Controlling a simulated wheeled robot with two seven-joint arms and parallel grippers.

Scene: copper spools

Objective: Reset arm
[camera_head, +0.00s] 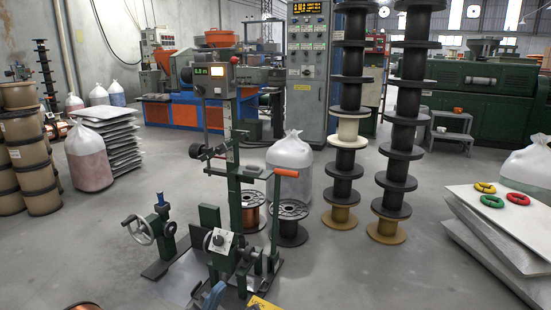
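Neither of my grippers shows in the head view. A green winding stand (236,200) with an orange handle (283,174) and a handwheel (138,230) stands in the middle of the floor. A copper-wound spool (253,213) stands upright just behind it, partly hidden by its frame. Part of another copper-coloured spool (84,306) is cut off by the bottom edge at the left.
Tall stacks of black spools (346,130) stand right of the stand. Brown spools (33,150) are stacked at the left edge. A pale sheet stack (500,230) with coloured rings (491,201) lies at the right. The floor (390,275) is clear at front right.

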